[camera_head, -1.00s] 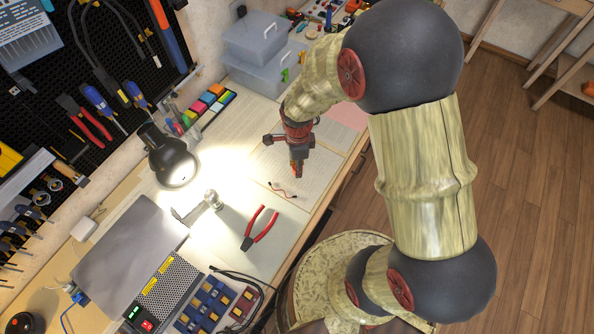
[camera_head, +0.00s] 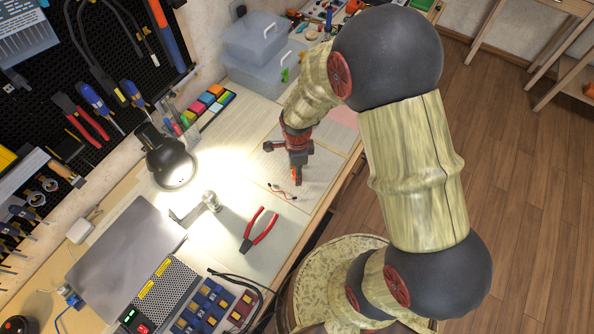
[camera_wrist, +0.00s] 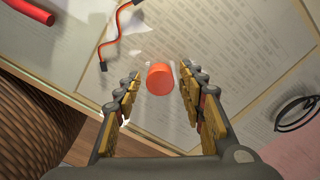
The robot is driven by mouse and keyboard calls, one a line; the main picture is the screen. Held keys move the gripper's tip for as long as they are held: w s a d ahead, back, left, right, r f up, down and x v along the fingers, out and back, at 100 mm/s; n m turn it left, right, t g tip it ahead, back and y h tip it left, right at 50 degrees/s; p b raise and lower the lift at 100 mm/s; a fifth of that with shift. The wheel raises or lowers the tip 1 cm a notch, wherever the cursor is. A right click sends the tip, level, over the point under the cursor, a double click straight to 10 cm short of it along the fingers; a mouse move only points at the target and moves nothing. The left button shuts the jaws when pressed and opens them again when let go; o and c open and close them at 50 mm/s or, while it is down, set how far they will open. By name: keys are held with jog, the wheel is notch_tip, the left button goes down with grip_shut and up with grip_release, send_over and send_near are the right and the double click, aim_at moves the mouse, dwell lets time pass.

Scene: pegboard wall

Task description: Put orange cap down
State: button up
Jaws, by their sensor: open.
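The orange cap (camera_wrist: 159,79) is a short, round orange piece, seen in the wrist view between my two fingers. My gripper (camera_wrist: 160,72) is open, with a visible gap between the cap and each finger. The cap appears to rest on the paper-covered bench top. In the head view my gripper (camera_head: 297,168) points down over the bench, with a bit of orange at its tips. The cap's underside is hidden.
A thin red-and-black cable (camera_head: 283,192) lies close to my gripper. Red-handled pliers (camera_head: 262,231) lie nearer the front. A lamp (camera_head: 168,160) and a metal piece (camera_head: 211,201) stand to the left. A black cable loop (camera_wrist: 296,113) lies at right in the wrist view.

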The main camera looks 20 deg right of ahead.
jog(key=shift+r, duration=0.15)
jog(key=s+r+n+t+p, duration=0.15)
jog(key=r+n, duration=0.35)
jog(key=r, duration=0.9)
jog(key=s+r+n+t+p, duration=0.1)
jog(key=s+r+n+p, duration=0.2)
jog(key=r, duration=1.1)
jog(key=s+r+n+t, duration=0.3)
jog(key=s+r+n, duration=0.6)
jog(key=n, duration=0.4)
jog(key=shift+s+r, duration=0.25)
jog(key=shift+r, duration=0.3)
jog(key=c, duration=0.4)
